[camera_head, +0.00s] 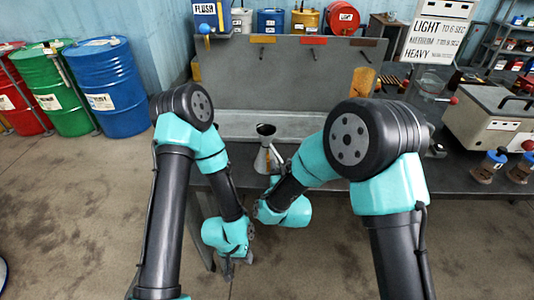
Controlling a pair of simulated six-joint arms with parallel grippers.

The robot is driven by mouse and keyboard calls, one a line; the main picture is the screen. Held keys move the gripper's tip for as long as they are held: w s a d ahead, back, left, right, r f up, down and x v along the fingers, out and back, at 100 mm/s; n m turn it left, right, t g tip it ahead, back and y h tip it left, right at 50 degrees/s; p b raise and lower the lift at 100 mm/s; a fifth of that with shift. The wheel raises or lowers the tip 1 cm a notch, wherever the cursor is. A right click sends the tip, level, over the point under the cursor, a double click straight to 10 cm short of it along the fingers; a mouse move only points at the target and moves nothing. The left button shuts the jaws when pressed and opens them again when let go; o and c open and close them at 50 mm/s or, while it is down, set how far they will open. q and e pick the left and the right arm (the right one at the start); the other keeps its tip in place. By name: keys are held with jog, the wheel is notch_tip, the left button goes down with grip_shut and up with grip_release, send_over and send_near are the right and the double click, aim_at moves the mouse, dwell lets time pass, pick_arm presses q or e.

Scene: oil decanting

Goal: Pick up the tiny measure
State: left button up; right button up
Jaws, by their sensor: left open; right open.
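A small metal cone-shaped can (263,160) with a dark funnel-like top (266,129) stands upright on the bench between my arms. I cannot tell whether it is the tiny measure, and nothing else in view is clearly that measure. My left gripper (228,268) hangs low in front of the bench, below and to the left of the can, and is open and empty. My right arm folds inward in front of the bench.
The dark bench (460,180) has a grey back panel (290,80) with hanging hooks. A glass-and-metal apparatus (428,95), a white machine (490,118) and two small capped jars (488,167) stand at its right. Blue (107,85), green and red drums stand on the floor at left.

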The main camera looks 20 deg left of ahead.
jog(key=shift+c, duration=0.3)
grip_shut()
dwell(0.4)
